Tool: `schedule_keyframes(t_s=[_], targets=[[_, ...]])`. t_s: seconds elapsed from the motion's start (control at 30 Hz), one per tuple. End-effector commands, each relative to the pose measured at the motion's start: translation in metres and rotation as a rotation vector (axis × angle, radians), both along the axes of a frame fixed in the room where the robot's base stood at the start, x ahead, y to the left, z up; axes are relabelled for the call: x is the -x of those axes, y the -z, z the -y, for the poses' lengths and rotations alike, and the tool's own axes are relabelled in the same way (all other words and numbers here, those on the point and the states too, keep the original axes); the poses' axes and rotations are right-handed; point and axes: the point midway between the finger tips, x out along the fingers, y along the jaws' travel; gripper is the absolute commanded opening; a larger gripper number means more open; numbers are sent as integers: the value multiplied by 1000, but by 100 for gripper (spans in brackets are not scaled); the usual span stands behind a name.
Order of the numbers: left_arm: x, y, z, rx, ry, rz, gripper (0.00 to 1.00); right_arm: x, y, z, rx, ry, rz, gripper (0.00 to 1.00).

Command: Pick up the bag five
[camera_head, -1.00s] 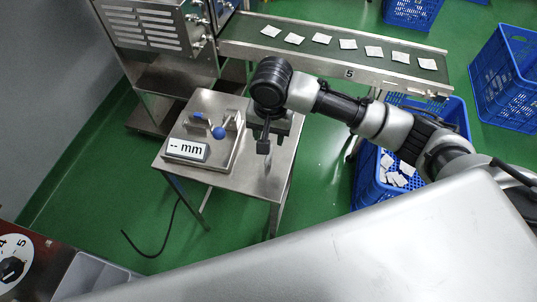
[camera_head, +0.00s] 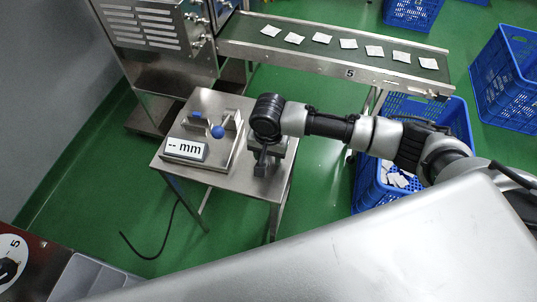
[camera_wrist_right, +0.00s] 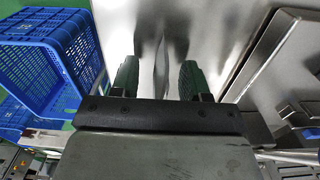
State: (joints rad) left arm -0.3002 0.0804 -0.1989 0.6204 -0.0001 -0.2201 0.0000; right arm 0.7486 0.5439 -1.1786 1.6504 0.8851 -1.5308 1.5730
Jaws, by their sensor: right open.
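Several small white bags (camera_head: 321,38) lie spaced in a row on the green belt of the conveyor (camera_head: 349,73) marked 5. More white bags (camera_head: 397,180) lie in the blue crate under the conveyor's right end, partly hidden by my arm. I cannot tell which bag is bag five. My right gripper (camera_head: 262,165) points down over the right part of the small steel table, well away from the belt. In the right wrist view, its two fingers (camera_wrist_right: 158,77) are apart, with only bare reflective steel between them. My left gripper is not in view.
A blue crate (camera_wrist_right: 82,45) shows left in the wrist view. Other blue crates stand at right. A steel machine (camera_head: 145,25) stands at back left.

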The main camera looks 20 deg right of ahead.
Motion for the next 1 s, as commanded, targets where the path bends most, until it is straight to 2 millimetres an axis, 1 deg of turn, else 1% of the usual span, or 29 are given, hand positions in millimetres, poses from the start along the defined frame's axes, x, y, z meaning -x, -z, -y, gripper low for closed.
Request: schedule_keyframes(t_s=[0.2,0.5,0.87,1.0], targets=[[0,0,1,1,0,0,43,0,1,0,0,0,0,46],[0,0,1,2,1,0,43,0,0,0,0,0,0,0],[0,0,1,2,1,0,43,0,0,0,0,0,0,0],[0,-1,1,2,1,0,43,0,-7,0,-1,0,1,0]])
